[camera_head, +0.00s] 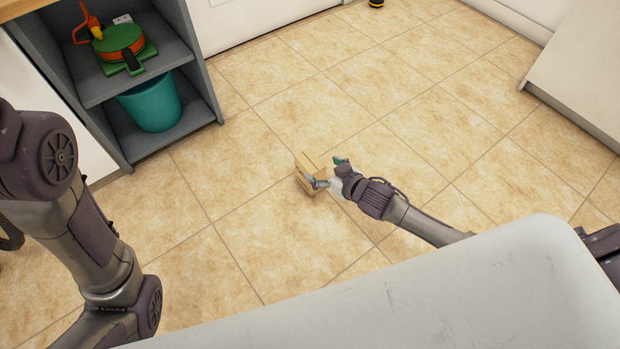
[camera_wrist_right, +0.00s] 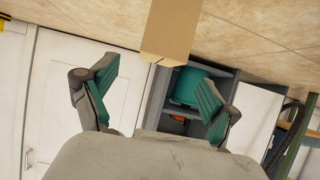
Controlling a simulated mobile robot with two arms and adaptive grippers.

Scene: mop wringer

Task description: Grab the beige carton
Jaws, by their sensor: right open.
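The beige carton (camera_head: 308,168) appears on the tiled floor near the middle of the head view. It also shows at the top of the right wrist view (camera_wrist_right: 172,30), cut by the frame edge. My right gripper (camera_head: 328,171) is open beside the carton, and one finger overlaps its lower right side in the head view. In the right wrist view, the open fingers (camera_wrist_right: 156,88) have nothing between them, and the carton is above that gap. I cannot tell whether a finger touches it. My left arm comes in at the left, but its gripper is out of view.
A grey open shelf unit (camera_head: 205,95) stands at the upper left with a teal bucket (camera_head: 152,103) on its lower level. A green and orange item (camera_head: 122,42) sits above it. White cabinets line the back and right. The floor around the carton is clear.

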